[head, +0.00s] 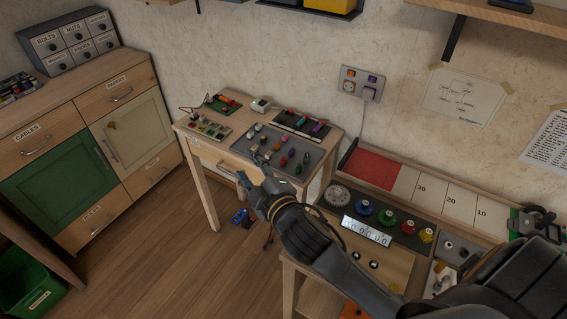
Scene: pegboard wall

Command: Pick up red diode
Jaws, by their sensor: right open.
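A small red part (283,161), which looks like the red diode, lies on the grey mat (272,130) on the small wooden table. Other small coloured parts lie near it, and they are too small to tell apart surely. My right gripper (250,171) is open and empty at the front edge of this table, left of and nearer than the red part. It hides part of the table's front. My left gripper is not in view.
A green circuit board (222,103) and a dark strip of coloured parts (302,123) sit at the table's back. A workbench with coloured knobs (388,217) stands at right, under my right arm.

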